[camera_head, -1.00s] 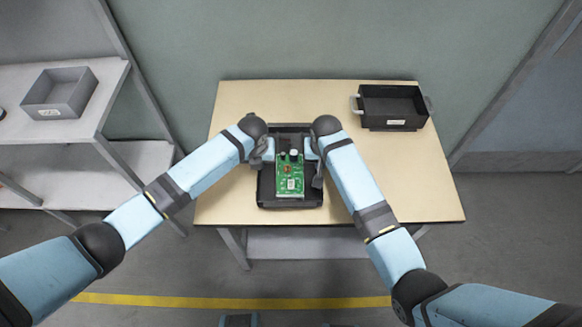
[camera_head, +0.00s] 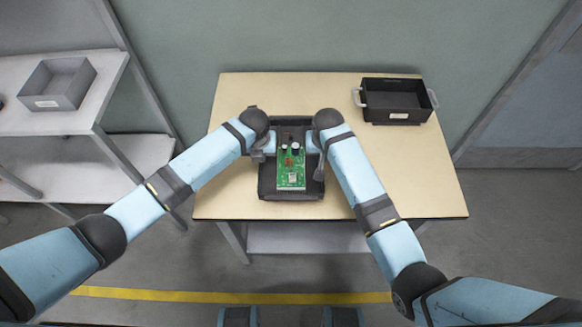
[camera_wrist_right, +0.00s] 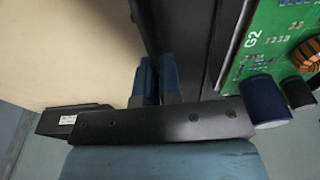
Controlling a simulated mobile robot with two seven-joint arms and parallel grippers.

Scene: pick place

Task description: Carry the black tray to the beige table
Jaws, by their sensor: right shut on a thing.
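The black tray (camera_head: 290,194) is over the middle of the beige table (camera_head: 410,185), near its front edge. I cannot tell whether it touches the tabletop. A green circuit board (camera_head: 292,165) lies in it. My right gripper (camera_head: 316,150) is at the tray's right side. In the right wrist view its blue fingers (camera_wrist_right: 157,82) are shut on the tray's side, beside the board (camera_wrist_right: 270,35). My left gripper (camera_head: 264,150) is at the tray's left side; its fingertips are largely hidden by the arm.
A second black bin with light handles (camera_head: 397,114) stands at the table's back right. A grey bin (camera_head: 58,101) sits on the shelf (camera_head: 105,75) at the left. The table's right half is mostly clear in front of the black bin. A wall is behind.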

